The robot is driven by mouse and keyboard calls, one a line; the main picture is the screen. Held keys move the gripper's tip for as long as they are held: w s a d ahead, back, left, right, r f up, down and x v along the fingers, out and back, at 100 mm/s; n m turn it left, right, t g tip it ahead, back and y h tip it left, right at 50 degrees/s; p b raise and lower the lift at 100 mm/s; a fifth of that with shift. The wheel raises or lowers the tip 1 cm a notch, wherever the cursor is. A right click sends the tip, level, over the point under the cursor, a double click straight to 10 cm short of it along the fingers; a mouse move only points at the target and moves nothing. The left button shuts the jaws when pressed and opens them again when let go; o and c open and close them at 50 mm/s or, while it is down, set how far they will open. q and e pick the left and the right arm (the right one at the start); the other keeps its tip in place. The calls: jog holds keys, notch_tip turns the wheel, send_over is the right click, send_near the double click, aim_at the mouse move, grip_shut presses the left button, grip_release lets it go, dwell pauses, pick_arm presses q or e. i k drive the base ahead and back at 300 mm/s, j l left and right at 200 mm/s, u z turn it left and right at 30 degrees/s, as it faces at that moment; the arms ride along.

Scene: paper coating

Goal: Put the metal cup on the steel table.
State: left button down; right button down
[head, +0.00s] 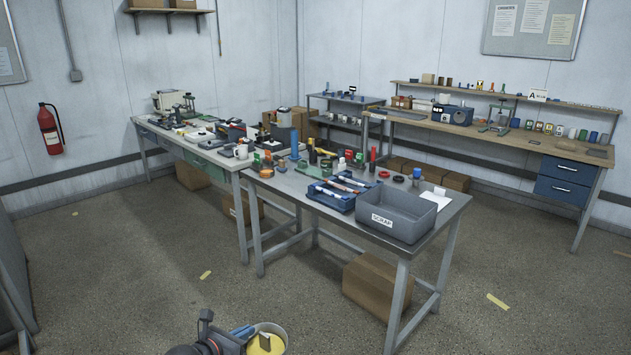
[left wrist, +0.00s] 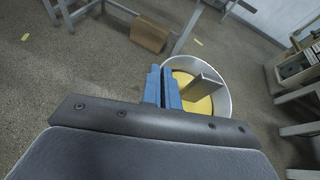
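The metal cup (head: 284,331) is a round, pale grey vessel with yellow inside, at the bottom edge of the head view. It also shows in the left wrist view (left wrist: 229,101), with a grey flat piece standing in it. My left gripper (head: 243,332) has its blue fingers (left wrist: 163,88) close together on the cup's wall, one inside the rim and one outside. The cup hangs over the floor, clear of any table. The steel table (head: 288,183) stands ahead, its grey top crowded with items. My right gripper is not in view.
A grey scrap bin (head: 405,222) and a blue tray (head: 329,199) with pens fill the table's front right. Small bottles and rolls stand behind them. A bare strip runs along the front left edge. A cardboard box (head: 372,286) sits beneath. Open floor (head: 170,270) lies at left.

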aim_at(288, 181)
jog(key=i+j+u, duration=0.15)
jog(key=i+u, duration=0.55)
jog(key=i, duration=0.2)
jog(key=i+u, duration=0.35)
jog(key=i+j+z, duration=0.15)
jog(key=i+z, duration=0.15)
jog(key=i, duration=0.2)
jog(key=i+j+z, duration=0.25)
jog(key=i, duration=0.25)
